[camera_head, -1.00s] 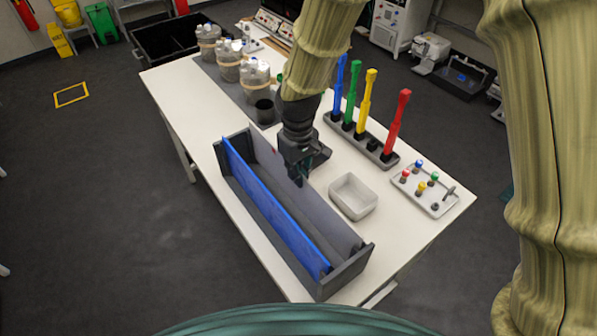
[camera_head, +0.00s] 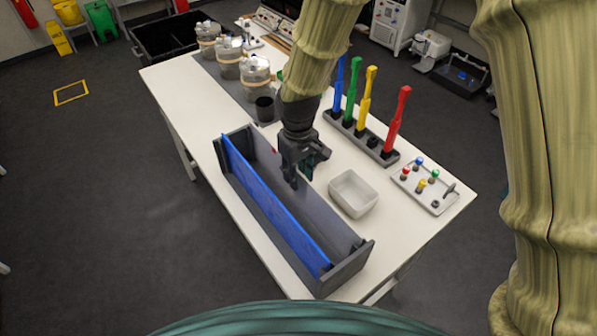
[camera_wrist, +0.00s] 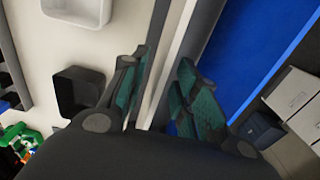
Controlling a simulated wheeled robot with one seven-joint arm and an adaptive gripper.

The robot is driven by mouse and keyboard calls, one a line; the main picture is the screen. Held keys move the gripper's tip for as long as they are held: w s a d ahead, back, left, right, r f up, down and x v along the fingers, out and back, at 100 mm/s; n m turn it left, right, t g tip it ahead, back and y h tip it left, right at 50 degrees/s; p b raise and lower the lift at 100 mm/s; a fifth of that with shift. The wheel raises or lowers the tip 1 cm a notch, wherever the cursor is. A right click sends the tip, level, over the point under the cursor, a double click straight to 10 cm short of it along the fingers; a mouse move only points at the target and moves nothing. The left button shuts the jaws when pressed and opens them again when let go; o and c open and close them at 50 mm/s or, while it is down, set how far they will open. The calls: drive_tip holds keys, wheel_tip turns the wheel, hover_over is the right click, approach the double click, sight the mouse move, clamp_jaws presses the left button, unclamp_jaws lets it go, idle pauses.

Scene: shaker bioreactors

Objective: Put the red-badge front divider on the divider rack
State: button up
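The divider rack (camera_head: 268,267) is a long dark grey trough on the white table. A blue divider (camera_head: 275,212) stands along its left side. My gripper (camera_head: 298,180) is over the pale divider's upper edge. In the wrist view, my gripper's fingers (camera_wrist: 168,88) are spread on either side of the pale edge (camera_wrist: 176,60), with gaps visible. The divider's lower edge is hidden.
A pale grey bin (camera_head: 353,194) stands close right of the rack. Behind are a holder with coloured handles (camera_head: 365,100), a tray of small capped parts (camera_head: 424,188), a dark cup (camera_head: 264,108) and several bottles (camera_head: 255,80).

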wheel_tip(320, 180, up, 12)
idle(0.8)
drive_tip(key=shift+d, duration=0.1)
idle(0.4)
